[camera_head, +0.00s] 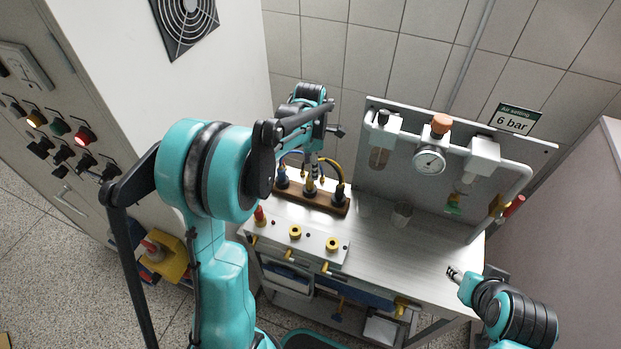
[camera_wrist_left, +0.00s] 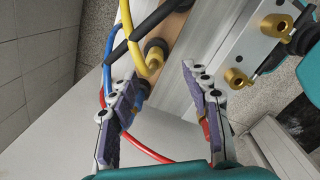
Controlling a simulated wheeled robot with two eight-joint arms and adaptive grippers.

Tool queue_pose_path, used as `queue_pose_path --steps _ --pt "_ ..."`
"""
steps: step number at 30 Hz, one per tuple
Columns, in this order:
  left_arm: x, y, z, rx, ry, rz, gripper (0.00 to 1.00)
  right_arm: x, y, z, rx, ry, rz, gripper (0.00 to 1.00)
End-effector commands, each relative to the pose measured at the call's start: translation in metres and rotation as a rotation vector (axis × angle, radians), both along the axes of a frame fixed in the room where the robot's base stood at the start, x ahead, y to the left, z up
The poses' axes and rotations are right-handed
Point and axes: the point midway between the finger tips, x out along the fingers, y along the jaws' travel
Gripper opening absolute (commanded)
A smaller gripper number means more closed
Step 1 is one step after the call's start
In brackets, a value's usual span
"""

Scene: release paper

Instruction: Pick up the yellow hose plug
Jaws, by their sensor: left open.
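The yellow hose plug (camera_wrist_left: 150,66) ends a curved yellow hose and sits at the wooden rack in the left wrist view. In the head view my left gripper (camera_head: 312,170) is above the rack, partly hidden by my arm. My right gripper (camera_head: 455,272) is at the bench's right front, apart from the rack; its jaws are too small to read.
The wooden rack (camera_head: 325,204) also holds other dark plugs. A blue hose (camera_wrist_left: 110,50) and red hose (camera_wrist_left: 150,153) pass close to my left fingers. A metal plate (camera_head: 310,241) with brass fittings lies in front. A gauge panel (camera_head: 385,185) stands behind; the bench's right is mostly clear.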

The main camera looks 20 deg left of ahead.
Motion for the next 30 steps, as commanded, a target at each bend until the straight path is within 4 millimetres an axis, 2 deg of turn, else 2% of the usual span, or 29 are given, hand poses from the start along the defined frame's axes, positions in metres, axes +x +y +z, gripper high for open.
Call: queue_pose_path --steps 3,6,14,22,30 --pt "0.008 0.006 -0.01 -0.007 0.029 0.115 0.48 0.0 0.0 0.004 0.0 0.0 0.0 0.4" --pt "0.01 0.008 -0.021 -0.009 0.038 0.154 0.48 0.0 0.0 0.001 0.0 0.0 0.0 0.4" --pt "0.01 0.008 -0.048 -0.009 0.038 0.159 0.48 0.0 0.0 -0.009 0.0 0.0 0.0 0.4" --pt "0.01 0.008 -0.088 -0.009 0.037 0.158 0.48 0.0 0.0 -0.028 0.0 0.0 0.0 0.4" --pt "0.01 0.008 -0.092 -0.009 0.037 0.157 0.48 0.0 0.0 -0.028 0.0 0.0 0.0 0.4"
